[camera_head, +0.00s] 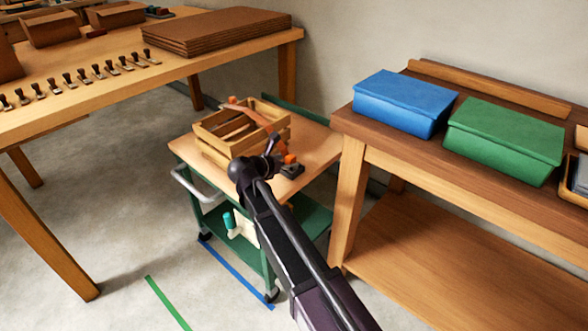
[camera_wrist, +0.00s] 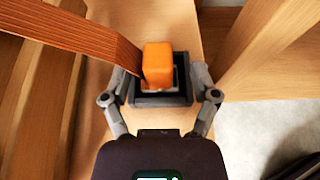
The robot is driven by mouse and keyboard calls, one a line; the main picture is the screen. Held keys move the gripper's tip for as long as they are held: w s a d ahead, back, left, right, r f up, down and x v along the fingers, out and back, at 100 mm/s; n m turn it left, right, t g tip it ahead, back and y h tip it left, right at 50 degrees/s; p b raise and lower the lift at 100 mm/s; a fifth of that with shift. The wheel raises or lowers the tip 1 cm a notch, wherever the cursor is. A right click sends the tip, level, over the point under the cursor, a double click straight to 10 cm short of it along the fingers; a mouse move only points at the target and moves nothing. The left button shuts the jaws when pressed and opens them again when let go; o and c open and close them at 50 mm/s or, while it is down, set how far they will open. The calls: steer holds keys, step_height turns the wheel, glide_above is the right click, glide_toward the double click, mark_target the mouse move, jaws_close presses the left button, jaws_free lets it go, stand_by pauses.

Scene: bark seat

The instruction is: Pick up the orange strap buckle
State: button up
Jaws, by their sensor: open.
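The orange strap buckle (camera_wrist: 158,62) is a small block in the middle of the wrist view, upright on a dark base (camera_wrist: 160,97). A ribbed orange-brown strap (camera_wrist: 72,28) runs from its left side. In the head view the buckle (camera_head: 290,158) shows beside the wooden crate, partly behind my gripper. My gripper (camera_wrist: 159,80) is open, with one finger on each side of the buckle and dark base. Gaps show between the fingers and the buckle; contact with the base is unclear.
The slatted wooden crate (camera_head: 210,148) stands on the trolley top (camera_head: 262,190), the strap (camera_head: 250,113) draped over it. A workbench with a blue box (camera_head: 400,103) and a green box (camera_head: 503,138) stands close on the right. A long table (camera_head: 85,100) stands at left.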

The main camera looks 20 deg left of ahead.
steer(key=shift+x, duration=0.95)
jaws_close()
